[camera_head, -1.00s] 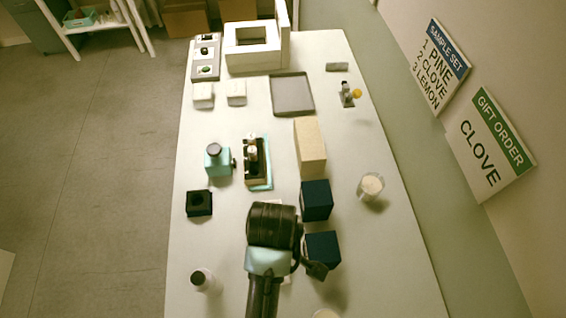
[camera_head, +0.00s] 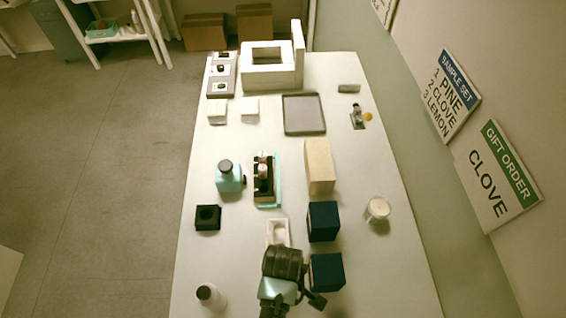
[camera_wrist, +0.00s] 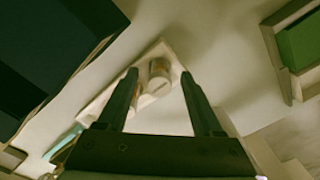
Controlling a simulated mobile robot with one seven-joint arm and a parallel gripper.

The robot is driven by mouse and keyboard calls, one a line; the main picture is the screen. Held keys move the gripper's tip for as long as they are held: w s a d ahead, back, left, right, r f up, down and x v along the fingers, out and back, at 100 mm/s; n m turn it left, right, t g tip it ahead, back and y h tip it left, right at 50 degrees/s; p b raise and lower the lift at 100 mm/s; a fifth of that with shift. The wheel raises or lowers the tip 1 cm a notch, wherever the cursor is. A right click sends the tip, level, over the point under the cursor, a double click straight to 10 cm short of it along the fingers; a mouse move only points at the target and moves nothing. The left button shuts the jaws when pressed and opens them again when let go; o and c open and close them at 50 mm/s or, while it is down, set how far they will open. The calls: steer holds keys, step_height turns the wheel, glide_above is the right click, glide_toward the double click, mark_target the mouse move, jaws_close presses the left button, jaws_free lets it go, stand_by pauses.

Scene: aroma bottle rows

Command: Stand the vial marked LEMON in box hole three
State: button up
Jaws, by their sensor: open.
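My gripper (camera_wrist: 160,75) is open in the wrist view, its two dark fingers apart. Between and beyond the fingertips lies a small white tray (camera_wrist: 178,60) with a pale round-topped item (camera_wrist: 159,76) in it; no lettering on it is readable. In the head view this white tray (camera_head: 278,243) is just beyond my wrist (camera_head: 283,262), which hides the fingers. A grey rack (camera_head: 221,91) with several dark- or green-topped items stands at the far left. A white box (camera_head: 270,77) with a square opening and raised lid stands at the back. I cannot tell which item is LEMON.
Two navy blocks (camera_head: 323,221) and a tan block (camera_head: 319,166) stand right of the white tray. A glass jar (camera_head: 378,209) is at right.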

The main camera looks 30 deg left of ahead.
jaws_close()
stand_by(0.3)
